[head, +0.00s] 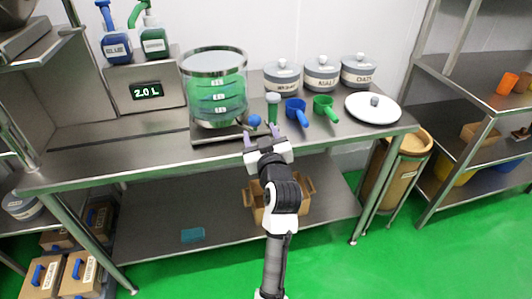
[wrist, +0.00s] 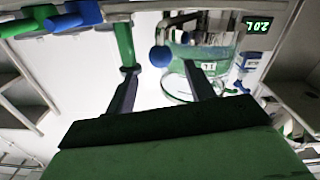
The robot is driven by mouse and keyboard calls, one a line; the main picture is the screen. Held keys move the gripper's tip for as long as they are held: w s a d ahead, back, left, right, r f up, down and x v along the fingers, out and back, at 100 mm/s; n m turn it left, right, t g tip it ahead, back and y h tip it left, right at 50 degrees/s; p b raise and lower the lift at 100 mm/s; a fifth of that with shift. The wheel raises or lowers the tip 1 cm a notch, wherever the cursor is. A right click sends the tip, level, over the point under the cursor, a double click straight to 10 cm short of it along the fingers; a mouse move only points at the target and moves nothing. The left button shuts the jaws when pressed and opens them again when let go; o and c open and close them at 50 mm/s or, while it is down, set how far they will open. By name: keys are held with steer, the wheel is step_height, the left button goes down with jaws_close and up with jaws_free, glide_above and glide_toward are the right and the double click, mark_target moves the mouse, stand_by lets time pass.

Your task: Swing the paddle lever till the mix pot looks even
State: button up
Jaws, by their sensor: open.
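The mix pot (head: 214,90) is a clear, steel-rimmed vessel with level labels and green liquid. It stands on a base plate at the left middle of the bench; the wrist view shows it upside down (wrist: 205,50). I cannot tell whether the liquid is even. A blue ball knob (head: 254,121), seemingly the paddle lever's end, sits by the pot's lower right. In the wrist view the knob (wrist: 161,56) appears between my fingers, beyond their tips. My gripper (head: 261,133) is open and empty just in front of the knob. Most of the lever's shaft is hidden.
Pump bottles (head: 116,46) and a 2.0 L display (head: 147,91) are left. The front-left bench is clear.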

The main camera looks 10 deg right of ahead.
steer(key=s+b, duration=0.1)
steer(key=s, duration=0.6)
steer(key=n+g+y, duration=0.2)
steer(key=n+y, duration=0.3)
steer(key=y, duration=0.3)
glide_toward(259, 124)
steer(key=p+x, duration=0.5)
steer(key=x, duration=0.7)
steer(key=shift+r, duration=0.1)
steer(key=shift+s, duration=0.1)
jaws_close()
